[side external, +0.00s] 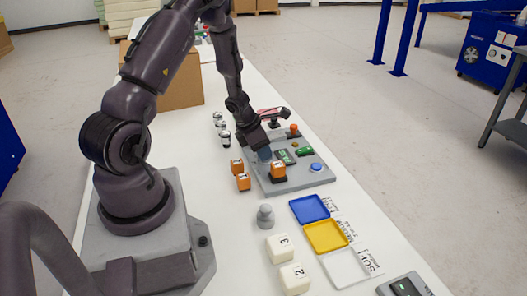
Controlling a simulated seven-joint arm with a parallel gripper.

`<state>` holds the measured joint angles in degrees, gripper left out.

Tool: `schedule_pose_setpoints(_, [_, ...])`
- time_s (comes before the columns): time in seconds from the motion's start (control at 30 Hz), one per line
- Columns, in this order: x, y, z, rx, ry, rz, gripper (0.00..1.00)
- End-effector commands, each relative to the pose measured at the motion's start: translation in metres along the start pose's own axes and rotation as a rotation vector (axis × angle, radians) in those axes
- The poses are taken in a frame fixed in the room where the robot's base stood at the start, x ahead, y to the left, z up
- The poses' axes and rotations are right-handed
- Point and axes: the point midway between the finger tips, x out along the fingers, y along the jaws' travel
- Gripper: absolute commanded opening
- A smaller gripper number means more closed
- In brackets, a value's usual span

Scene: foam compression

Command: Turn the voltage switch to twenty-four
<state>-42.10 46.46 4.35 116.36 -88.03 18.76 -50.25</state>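A grey panel (310,181) lies on the white table, with several small parts on it. They include an orange block on a dark base (278,169), a blue round button (316,167), two green parts (304,151) and an orange-red knob (293,130). I cannot tell which part is the voltage switch, and no voltage marking is legible. My gripper (264,151) points down over the panel's left side, beside the green parts and behind the orange block. A blue-grey piece shows at its tip. Its fingers are too small and dark to show whether they are open or shut.
Two orange cubes (243,181) stand left of the panel, with several silver-and-black cylinders (221,125) behind. A grey weight-like piece (265,215), white numbered cubes (280,248), and blue (325,207), yellow (341,237) and white (338,270) trays lie in front. A cardboard box (180,92) stands behind.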

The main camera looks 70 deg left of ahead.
Motion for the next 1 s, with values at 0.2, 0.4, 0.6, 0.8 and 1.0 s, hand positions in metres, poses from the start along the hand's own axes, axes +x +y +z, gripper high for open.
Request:
schedule_pose_setpoints(0.2, [0.0103, 0.0000, -0.0003, 0.000, 0.001, 0.000, 0.36])
schedule_pose_setpoints(0.4, [0.0103, -0.0001, -0.0001, 0.001, 0.000, 0.000, 0.36])
schedule_pose_setpoints(0.6, [0.0100, -0.0001, -0.0001, 0.001, 0.000, 0.000, 0.00])
schedule_pose_setpoints(0.8, [0.0099, 0.0000, 0.0000, 0.004, 0.000, -0.001, 0.00])
schedule_pose_setpoints(1.0, [0.0099, 0.0002, -0.0002, 0.048, 0.001, -0.019, 0.00])
